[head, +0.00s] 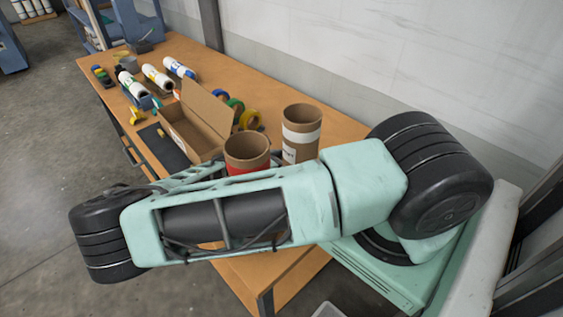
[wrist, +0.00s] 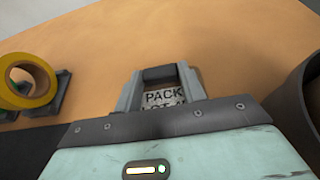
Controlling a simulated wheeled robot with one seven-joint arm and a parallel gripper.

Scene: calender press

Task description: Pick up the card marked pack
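The card marked PACK (wrist: 163,98) shows in the wrist view between the fingers of my gripper (wrist: 160,75). A second line of print below PACK is partly cut off by the gripper body. A dark block (wrist: 159,73) sits along the card's top edge, and the two grey fingertips stand on either side of it with no clear gap. I cannot tell whether the fingers press on the block or whether it rests on the table. In the head view my arm hides the gripper and the card.
Yellow tape (wrist: 35,82) stands left of my gripper and a dark round rim (wrist: 300,95) is close on the right. On the wooden table (head: 290,92) are an open cardboard box (head: 193,125), two cardboard tubes (head: 301,135) and several rolls (head: 180,68). The table beyond the gripper is clear.

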